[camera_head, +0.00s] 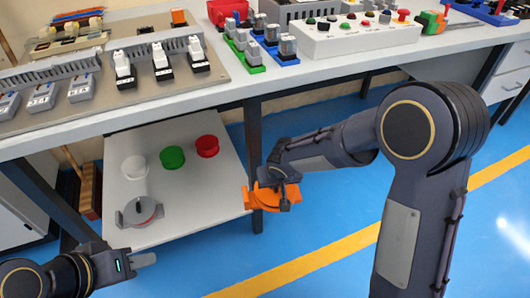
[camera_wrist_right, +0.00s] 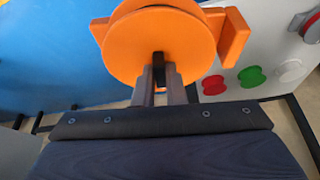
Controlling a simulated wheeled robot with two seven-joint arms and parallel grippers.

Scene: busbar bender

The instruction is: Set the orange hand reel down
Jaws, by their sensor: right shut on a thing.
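The orange hand reel (camera_head: 262,199) is held by my right gripper (camera_head: 284,188), just right of the lower shelf's right edge in the head view. In the right wrist view the reel's round orange disc (camera_wrist_right: 152,40) faces the camera, and the right gripper's fingers (camera_wrist_right: 161,80) are closed at the dark slot near its lower middle. An orange block sticks out on each side of the disc. My left gripper (camera_head: 146,260) is at the lower left, in front of the lower shelf and apart from the reel; its finger gap does not show clearly.
The light lower shelf (camera_head: 195,215) holds a white spool (camera_head: 134,168), a green spool (camera_head: 172,157), a red spool (camera_head: 207,146) and a grey hand reel (camera_head: 139,211). Its front right part is bare. The workbench (camera_head: 230,92) with switches and a control box (camera_head: 355,38) stands above. A table leg (camera_head: 254,150) is near the reel.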

